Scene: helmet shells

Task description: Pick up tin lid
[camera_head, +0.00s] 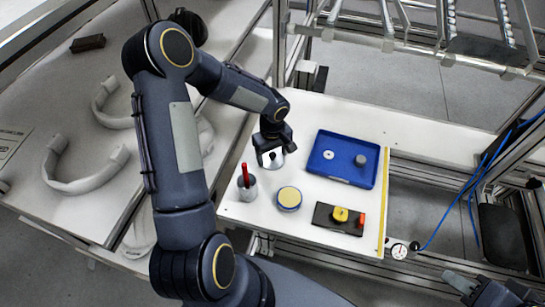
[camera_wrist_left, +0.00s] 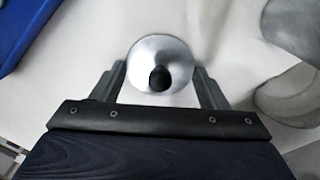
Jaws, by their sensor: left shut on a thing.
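The tin lid (camera_head: 273,160) is a pale, round, shiny piece with a black knob, at the left of the white table. In the left wrist view the lid (camera_wrist_left: 163,50) sits between the two fingers, its black knob facing the camera. My left gripper (camera_head: 272,150) is shut on the lid and hides part of it in the head view. I cannot tell whether the lid touches the table. A round blue tin (camera_head: 289,198) with a cream top stands nearer. My right gripper (camera_head: 492,291) is at the bottom right, away from the table; its jaws are unclear.
A blue tray (camera_head: 321,171) holds a white ring (camera_head: 328,155) and a grey cylinder (camera_head: 361,160). A grey cup (camera_head: 247,189) with a red stick stands near the left edge. White helmet shells (camera_head: 62,177) lie left.

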